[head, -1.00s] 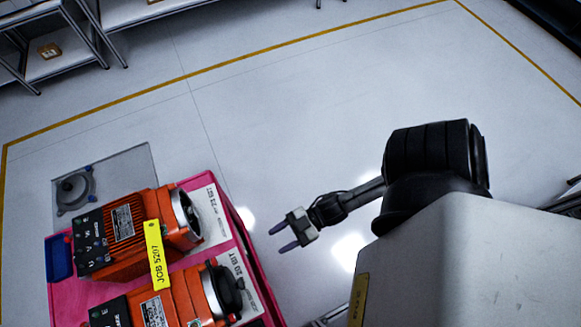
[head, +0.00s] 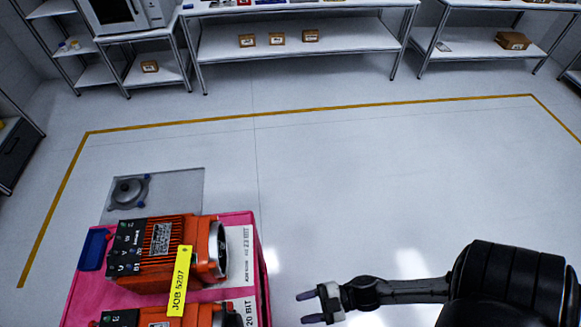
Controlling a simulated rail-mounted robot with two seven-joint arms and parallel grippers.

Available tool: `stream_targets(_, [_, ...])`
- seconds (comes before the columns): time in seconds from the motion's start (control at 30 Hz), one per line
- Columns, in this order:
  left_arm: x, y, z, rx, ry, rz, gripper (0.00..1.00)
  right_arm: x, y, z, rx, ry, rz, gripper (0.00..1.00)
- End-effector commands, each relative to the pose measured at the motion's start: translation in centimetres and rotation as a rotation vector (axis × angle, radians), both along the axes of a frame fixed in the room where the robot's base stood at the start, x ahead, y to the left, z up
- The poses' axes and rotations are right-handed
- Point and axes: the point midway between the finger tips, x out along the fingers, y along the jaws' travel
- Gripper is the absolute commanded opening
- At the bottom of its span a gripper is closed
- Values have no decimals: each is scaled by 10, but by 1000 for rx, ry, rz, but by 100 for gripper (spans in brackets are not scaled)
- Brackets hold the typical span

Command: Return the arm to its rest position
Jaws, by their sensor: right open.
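My right gripper (head: 312,305) is open and empty. It is at the bottom middle of the head view, to the right of the pink cart and apart from it. My right arm (head: 400,290) stretches in from the lower right, with its forearm nearly level in the picture. My left gripper is not in view.
A pink cart (head: 256,262) at the lower left carries orange servo motors (head: 160,272), a yellow job tag (head: 180,280) and a blue tray (head: 93,250). A clear plate (head: 185,185) holds a grey round part (head: 128,192). Shelves (head: 300,58) stand far back. The floor (head: 400,180) between is clear.

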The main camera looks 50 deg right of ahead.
Motion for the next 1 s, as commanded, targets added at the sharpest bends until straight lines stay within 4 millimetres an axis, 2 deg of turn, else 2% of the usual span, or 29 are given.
stream_targets(0.3, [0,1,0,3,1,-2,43,0,0,0,-7,-8,1,48])
stream_targets(0.43, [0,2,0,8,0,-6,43,6,-8,-14,-94,24,-55,48])
stream_targets(0.6, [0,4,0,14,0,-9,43,17,-38,-51,-309,176,-231,48])
stream_targets(0.7, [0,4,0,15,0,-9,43,21,-59,-65,-438,293,-347,48])
stream_targets(0.87, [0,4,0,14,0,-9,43,18,-92,-72,-616,490,-515,48])
stream_targets(1.0, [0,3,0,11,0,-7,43,8,-109,-64,-719,684,-638,48])
